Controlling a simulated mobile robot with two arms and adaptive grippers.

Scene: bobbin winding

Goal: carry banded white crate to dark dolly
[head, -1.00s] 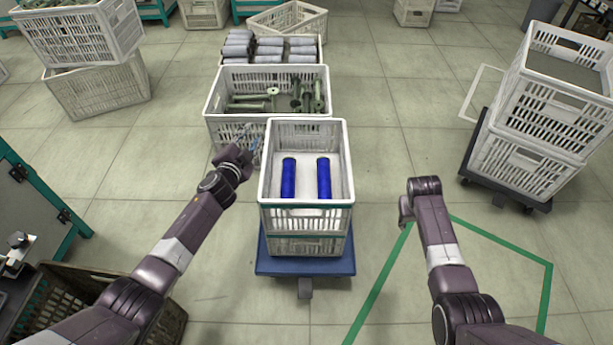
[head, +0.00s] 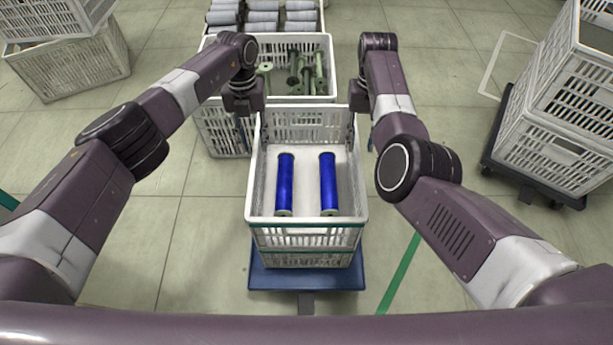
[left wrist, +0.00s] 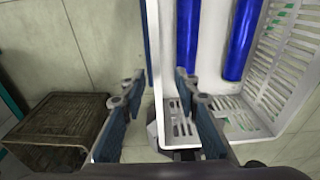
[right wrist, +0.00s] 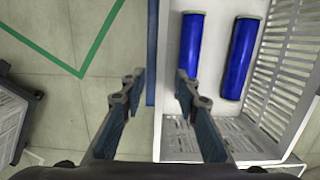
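The white crate (head: 306,237) with a green band holds two blue bobbins (head: 285,185). It sits at the centre of the head view, apparently on another crate, above a blue dolly (head: 262,277). My left gripper (head: 251,125) is at the crate's far left side, and my right gripper (head: 361,128) is at its far right side. Both wrist views show open fingers (left wrist: 158,88) (right wrist: 160,82) straddling a side wall, one finger inside and one outside, with gaps showing. The dark dolly (head: 522,184) stands at the right, bearing stacked white crates (head: 560,125).
A white crate of green spools (head: 222,130) stands right behind, with grey rolls (head: 262,17) beyond. More white crates (head: 70,65) stand at far left. A dark brown crate (left wrist: 52,130) shows in the left wrist view.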

